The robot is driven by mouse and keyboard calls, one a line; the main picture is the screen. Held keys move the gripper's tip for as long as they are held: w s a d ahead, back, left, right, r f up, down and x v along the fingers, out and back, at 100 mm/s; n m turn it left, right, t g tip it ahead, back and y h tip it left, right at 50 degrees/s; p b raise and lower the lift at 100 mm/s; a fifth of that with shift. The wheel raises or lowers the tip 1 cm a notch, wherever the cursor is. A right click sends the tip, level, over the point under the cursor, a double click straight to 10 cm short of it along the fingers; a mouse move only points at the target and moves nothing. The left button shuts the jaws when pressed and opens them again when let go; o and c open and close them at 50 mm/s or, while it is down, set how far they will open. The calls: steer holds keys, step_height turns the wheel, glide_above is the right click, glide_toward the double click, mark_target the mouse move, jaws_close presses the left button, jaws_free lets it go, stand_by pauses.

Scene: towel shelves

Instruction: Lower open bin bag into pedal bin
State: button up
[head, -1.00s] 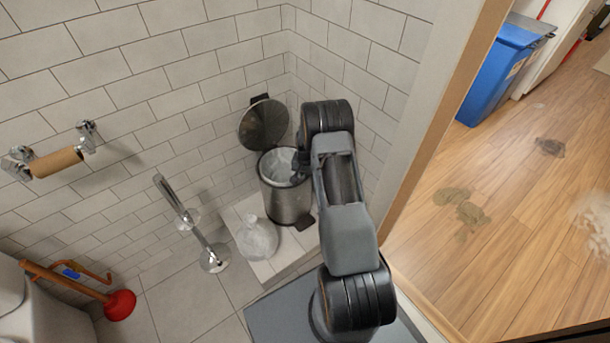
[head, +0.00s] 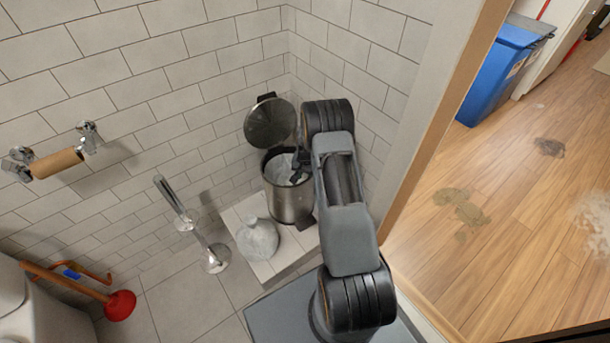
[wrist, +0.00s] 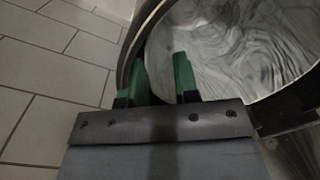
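The pedal bin (head: 292,203) is a steel cylinder against the tiled corner, its round lid (head: 270,124) raised. The pale bin bag (head: 284,170) sits inside it, below the dark rim; in the wrist view the bag (wrist: 235,50) fills the opening as a wrinkled whitish lining. My gripper (head: 300,163) is at the bin mouth, partly hidden by my arm in the head view. In the wrist view my gripper (wrist: 164,80) has its two green fingertips apart, over the near left part of the rim. I see no bag material clearly pinched between them.
A tied whitish bag (head: 258,239) stands on the light ledge left of the bin. The door frame (head: 432,130) is close on the right.

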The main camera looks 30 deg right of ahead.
step_height(320, 180, up, 13)
steer(key=p, duration=0.4)
steer(key=shift+d+r, duration=0.15)
steer(key=shift+r, duration=0.05)
steer(key=shift+s, duration=0.1)
stand_by(0.5)
steer(key=s+a+r+n+t+p, duration=0.1)
steer(key=s+a+r+p, duration=0.3)
steer(key=r, duration=0.7)
steer(key=s+a+r+n+p, duration=0.1)
steer(key=a+r+n+p, duration=0.15)
steer(key=r+p, duration=0.55)
steer(key=s+a+r+n+t+p, duration=0.1)
steer(key=s+a+r+p, duration=0.25)
steer(key=r, duration=0.95)
steer(key=s+a+r+n+p, duration=0.2)
steer(key=s+a+r+p, duration=0.2)
steer(key=r, duration=0.5)
steer(key=s+a+r+n+t+p, duration=0.1)
steer(key=s+a+r+p, duration=0.3)
steer(key=s+r+p, duration=0.4)
steer(key=s+r+n, duration=0.1)
steer(key=s, duration=0.2)
steer(key=shift+a+r, duration=0.15)
steer(key=shift+r, duration=0.1)
steer(key=shift+o, duration=0.5)
